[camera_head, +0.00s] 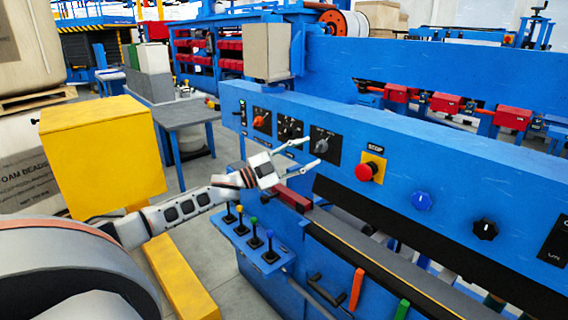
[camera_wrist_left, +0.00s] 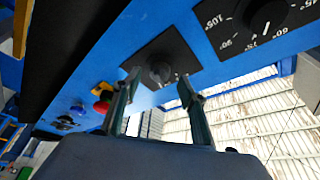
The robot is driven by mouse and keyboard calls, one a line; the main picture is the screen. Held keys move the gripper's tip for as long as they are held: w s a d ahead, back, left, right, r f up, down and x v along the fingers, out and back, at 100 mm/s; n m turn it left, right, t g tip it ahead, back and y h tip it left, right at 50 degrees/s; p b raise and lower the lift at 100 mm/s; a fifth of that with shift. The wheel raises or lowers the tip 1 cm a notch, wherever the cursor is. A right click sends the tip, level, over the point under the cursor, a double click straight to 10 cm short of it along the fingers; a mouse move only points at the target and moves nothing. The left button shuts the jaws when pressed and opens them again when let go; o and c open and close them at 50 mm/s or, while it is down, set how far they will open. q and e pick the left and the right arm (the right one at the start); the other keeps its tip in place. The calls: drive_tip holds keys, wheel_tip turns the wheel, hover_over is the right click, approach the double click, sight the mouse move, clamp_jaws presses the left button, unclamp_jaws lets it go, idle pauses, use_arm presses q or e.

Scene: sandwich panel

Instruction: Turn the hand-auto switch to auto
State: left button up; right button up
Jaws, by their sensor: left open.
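A black square plate with a dark rotary knob (camera_head: 322,146) is on the blue panel face, left of the emergency stop; it looks like the hand-auto switch, though its label is unreadable. My left gripper (camera_head: 311,152) is open and empty in front of this plate, with its fingers pointing at the panel. In the left wrist view the knob (camera_wrist_left: 160,72) shows between the two spread fingers (camera_wrist_left: 159,86), apart from both. Its exact pointer direction is hard to tell. My right gripper is not in view.
A red emergency stop (camera_head: 366,171) on a yellow plate sits right of the knob. A degree dial (camera_head: 290,128) and an orange knob (camera_head: 262,121) are to its left. Blue (camera_head: 422,201) and black (camera_head: 485,229) knobs lie farther right. Several levers (camera_head: 252,238) stand below my gripper.

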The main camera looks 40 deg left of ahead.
use_arm(q)
drive_tip(key=v, duration=0.9)
idle(0.3)
drive_tip(key=s+d+f+n+g+y, duration=0.1)
drive_tip(key=s+d+f+n, duration=0.2)
drive_tip(key=f, duration=0.6)
drive_tip(key=s+d+f+n+g+y, duration=0.1)
drive_tip(key=s+d+f+y, duration=0.1)
drive_tip(key=d+f, duration=0.55)
drive_tip(key=s+d+f+n+g+y, duration=0.1)
drive_tip(key=s+d+f+n, duration=0.15)
drive_tip(key=f, duration=0.75)
drive_tip(key=s+d+f+n+g+y, duration=0.1)
drive_tip(key=s+d+f+n+g, duration=0.1)
drive_tip(key=s+d+f, duration=0.5)
drive_tip(key=s+d+f+n+g+y, duration=0.1)
drive_tip(key=s+d+f+n+g, duration=0.1)
drive_tip(key=s+d+f, duration=0.6)
drive_tip(key=s+d+n, duration=0.1)
drive_tip(key=s+d, duration=0.3)
drive_tip(key=shift+g+y, duration=0.3)
drive_tip(key=shift+g, duration=0.1)
drive_tip(key=shift+s+d, duration=0.1)
drive_tip(key=shift+s, duration=0.05)
drive_tip(key=c, duration=0.4)
